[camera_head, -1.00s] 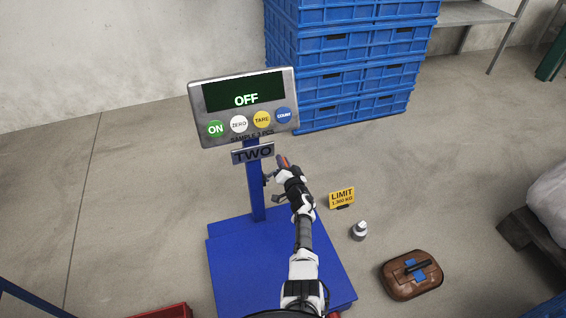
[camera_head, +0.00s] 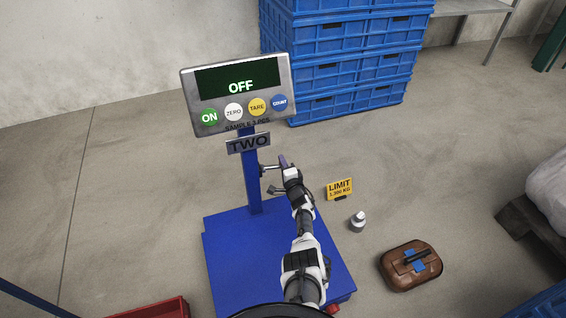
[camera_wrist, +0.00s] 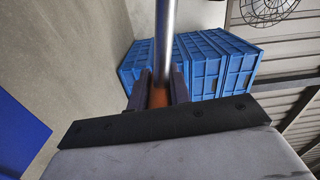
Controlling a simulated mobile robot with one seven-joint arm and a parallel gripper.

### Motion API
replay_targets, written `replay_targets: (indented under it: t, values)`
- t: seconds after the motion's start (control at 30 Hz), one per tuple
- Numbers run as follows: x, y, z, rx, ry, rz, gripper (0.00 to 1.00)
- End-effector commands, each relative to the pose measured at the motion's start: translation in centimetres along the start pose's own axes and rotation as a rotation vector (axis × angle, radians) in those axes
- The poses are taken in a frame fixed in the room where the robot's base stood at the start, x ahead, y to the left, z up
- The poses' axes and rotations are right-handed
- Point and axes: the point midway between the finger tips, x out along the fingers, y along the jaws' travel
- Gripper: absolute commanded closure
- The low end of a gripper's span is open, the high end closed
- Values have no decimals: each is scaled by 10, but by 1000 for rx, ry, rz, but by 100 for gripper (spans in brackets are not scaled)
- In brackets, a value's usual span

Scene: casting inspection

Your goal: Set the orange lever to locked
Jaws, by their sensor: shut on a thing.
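The orange lever (camera_wrist: 158,97) shows in the wrist view between my two fingers, with a bare metal rod (camera_wrist: 164,40) running up from it. My gripper (camera_wrist: 158,90) is shut on the orange part. In the head view my gripper (camera_head: 284,162) is just right of the blue scale post (camera_head: 252,180), below the plate marked TWO (camera_head: 248,143). The lever's orange part is hidden there by my gripper. I see no locked marking. The scale display (camera_head: 238,82) reads OFF.
The blue scale platform (camera_head: 225,260) lies under my arm. A yellow LIMIT sign (camera_head: 340,188), a grey-white weight (camera_head: 357,222) and a brown case (camera_head: 411,266) stand to the right. Blue crates (camera_head: 345,65) are stacked behind. Open floor lies to the left.

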Motion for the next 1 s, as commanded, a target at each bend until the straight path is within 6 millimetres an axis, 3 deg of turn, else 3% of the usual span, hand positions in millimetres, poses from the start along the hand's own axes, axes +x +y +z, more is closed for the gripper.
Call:
replay_targets:
  t: [0.37, 1.0]
  values:
    - [-1, 25, 11, 281, -1, 2, 100]
    - [-1, 34, 20, 273, -3, 6, 100]
